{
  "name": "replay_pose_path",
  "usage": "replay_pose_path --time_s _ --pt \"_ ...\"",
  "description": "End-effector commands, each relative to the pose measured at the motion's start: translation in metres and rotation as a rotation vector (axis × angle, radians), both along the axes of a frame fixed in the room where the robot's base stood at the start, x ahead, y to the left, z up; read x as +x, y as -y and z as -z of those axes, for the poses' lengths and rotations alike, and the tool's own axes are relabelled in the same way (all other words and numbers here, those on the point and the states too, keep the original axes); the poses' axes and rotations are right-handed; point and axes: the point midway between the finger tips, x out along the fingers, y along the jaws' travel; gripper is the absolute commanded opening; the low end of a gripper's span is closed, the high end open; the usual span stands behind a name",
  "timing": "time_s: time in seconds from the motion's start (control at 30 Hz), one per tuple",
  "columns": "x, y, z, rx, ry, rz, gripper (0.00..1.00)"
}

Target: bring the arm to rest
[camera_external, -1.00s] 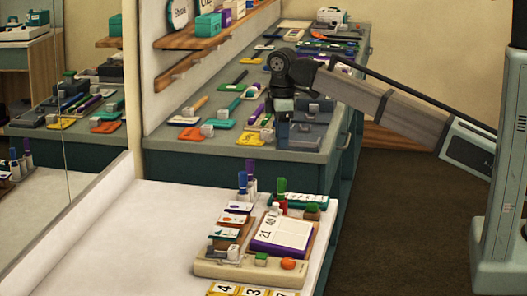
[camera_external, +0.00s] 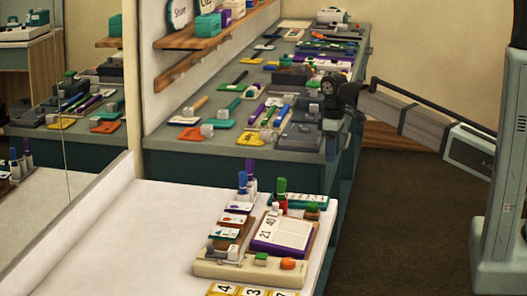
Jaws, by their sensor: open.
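My arm reaches in from the right over the counter's right edge. My gripper (camera_external: 331,132) points down beside a dark grey tray-like box (camera_external: 303,128) on the grey-green counter (camera_external: 222,152). It is open, and I see nothing held in it. Its fingers are small and dark here, so the exact gap between them is hard to see.
The counter holds several small tools, coloured pads and boxes in rows. A white table (camera_external: 130,235) in front carries a beige organizer (camera_external: 222,270) with cards, a calendar block and marker bottles. A wooden shelf (camera_external: 190,40) is on the wall. Open floor (camera_external: 400,220) lies to the right.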

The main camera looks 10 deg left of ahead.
Motion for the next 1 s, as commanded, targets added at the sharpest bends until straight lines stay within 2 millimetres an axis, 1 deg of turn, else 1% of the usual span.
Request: replay_pose_path --time_s 0.03,0.1,0.17,0.2,0.27,0.3,0.37,0.4,0.47,0.5,0.57,0.6,0.67,0.7,0.77,0.8,0.87,0.9,0.97,1.0 --pt "0.018 0.022 0.013 -0.002 -0.001 0.046 0.51" --pt "0.04 0.045 0.028 -0.002 -0.001 0.107 0.51" --pt "0.058 0.066 0.042 -0.002 -0.001 0.158 0.51" --pt "0.07 0.081 0.05 -0.002 -0.001 0.193 0.51" --pt "0.086 0.103 0.062 -0.001 -0.001 0.245 0.51" --pt "0.096 0.118 0.07 -0.002 -0.001 0.279 0.51" --pt "0.11 0.14 0.082 -0.001 0.0 0.331 0.51" --pt "0.119 0.156 0.09 -0.002 -0.002 0.365 0.51" --pt "0.131 0.18 0.101 -0.001 -0.001 0.418 0.51" --pt "0.139 0.196 0.109 -0.001 -0.001 0.452 0.51" --pt "0.149 0.22 0.12 -0.001 -0.001 0.503 0.51" --pt "0.155 0.237 0.127 -0.001 -0.001 0.539 0.51" --pt "0.163 0.261 0.138 -0.001 -0.001 0.589 0.51" --pt "0.168 0.278 0.145 0.0 0.0 0.625 0.51" --pt "0.174 0.303 0.155 -0.001 -0.001 0.676 0.51" --pt "0.178 0.319 0.162 0.0 0.0 0.71 0.51" --pt "0.182 0.344 0.172 -0.001 -0.001 0.763 0.51" --pt "0.184 0.36 0.178 0.0 0.0 0.796 0.51" --pt "0.186 0.385 0.187 0.0 0.0 0.849 0.51" --pt "0.187 0.401 0.193 0.0 0.0 0.883 0.51"
